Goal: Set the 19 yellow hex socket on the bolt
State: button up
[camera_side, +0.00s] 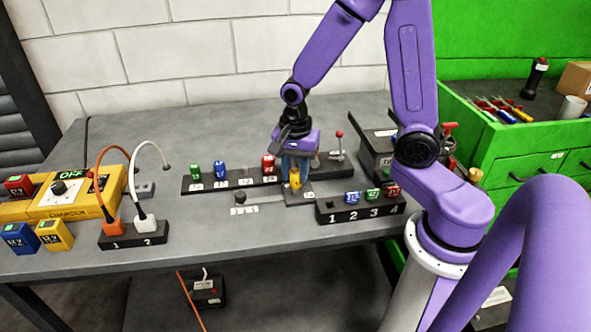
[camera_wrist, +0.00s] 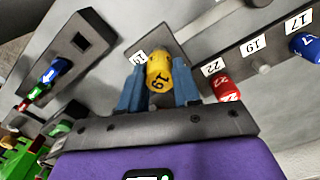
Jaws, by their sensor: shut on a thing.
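The yellow hex socket marked 19 (camera_wrist: 158,74) stands between the two blue fingers of my gripper (camera_wrist: 157,92), which is shut on it. In the side view the socket (camera_side: 294,181) shows low between the fingers of my gripper (camera_side: 295,172), over a dark plate (camera_side: 308,196). The wrist view shows the plate (camera_wrist: 166,38) with a white 19 label (camera_wrist: 139,57) beside the socket. The bolt is hidden, so I cannot tell whether the socket is around it or just above it.
A dark socket rack (camera_side: 225,184) holds green, blue and red sockets; its peg by the 19 label (camera_wrist: 262,68) is bare. A red-knobbed lever (camera_side: 339,140) stands behind. Yellow charger (camera_side: 75,195) is far left.

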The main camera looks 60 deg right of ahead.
jog(key=shift+f, duration=1.25)
dwell(1.5)
jog(key=o, duration=1.4)
jog(key=shift+r, duration=0.1)
jog(key=shift+r, duration=3.4)
jog(key=s+a+r+n, duration=0.1)
jog(key=s+n, duration=0.5)
jog(key=n, duration=0.3)
jog(key=s+a+r+n, duration=0.1)
jog(key=s+a+n, duration=0.1)
jog(key=s+n, duration=0.4)
jog(key=s+a+r+n, duration=0.1)
jog(key=s+r+n, duration=0.1)
jog(key=s+n, duration=0.4)
jog(key=shift+s+a+n, duration=0.15)
jog(key=shift+n, duration=0.8)
jog(key=shift+s+a+n, duration=0.1)
jog(key=shift+n, duration=0.8)
jog(key=shift+s+a+n, duration=0.15)
jog(key=shift+n, duration=0.8)
